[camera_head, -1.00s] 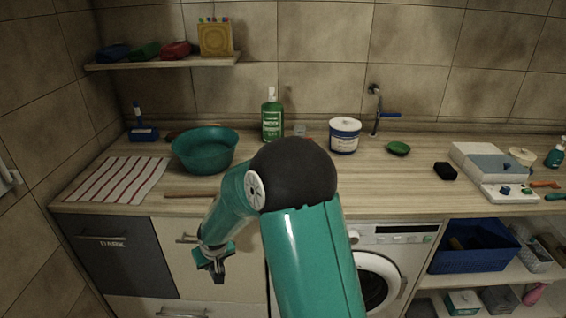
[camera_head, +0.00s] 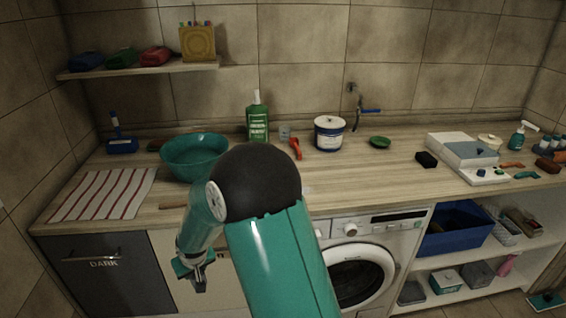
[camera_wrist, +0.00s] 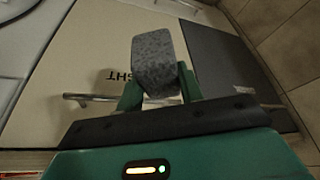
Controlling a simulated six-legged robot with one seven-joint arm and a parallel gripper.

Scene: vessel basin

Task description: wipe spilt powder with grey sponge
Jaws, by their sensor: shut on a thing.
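My gripper (camera_wrist: 160,92) is shut on a grey speckled sponge (camera_wrist: 153,62), which stands up between its two green fingers in the wrist view. In the head view my gripper (camera_head: 193,277) hangs below the counter's front edge, in front of the pale cupboard door; the sponge is hard to make out there. The sponge touches no surface that I can see. Spilt powder cannot be made out clearly; a small pale patch (camera_head: 308,190) shows on the counter beside my arm, and I cannot tell what it is. My arm hides part of the counter's middle.
The counter (camera_head: 370,180) carries a teal bowl (camera_head: 195,158), striped cloth (camera_head: 103,193), green bottle (camera_head: 257,120), red-handled tool (camera_head: 296,148), white tub (camera_head: 329,134), green dish (camera_head: 380,142) and black block (camera_head: 426,159). A washing machine (camera_head: 375,250) stands below.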

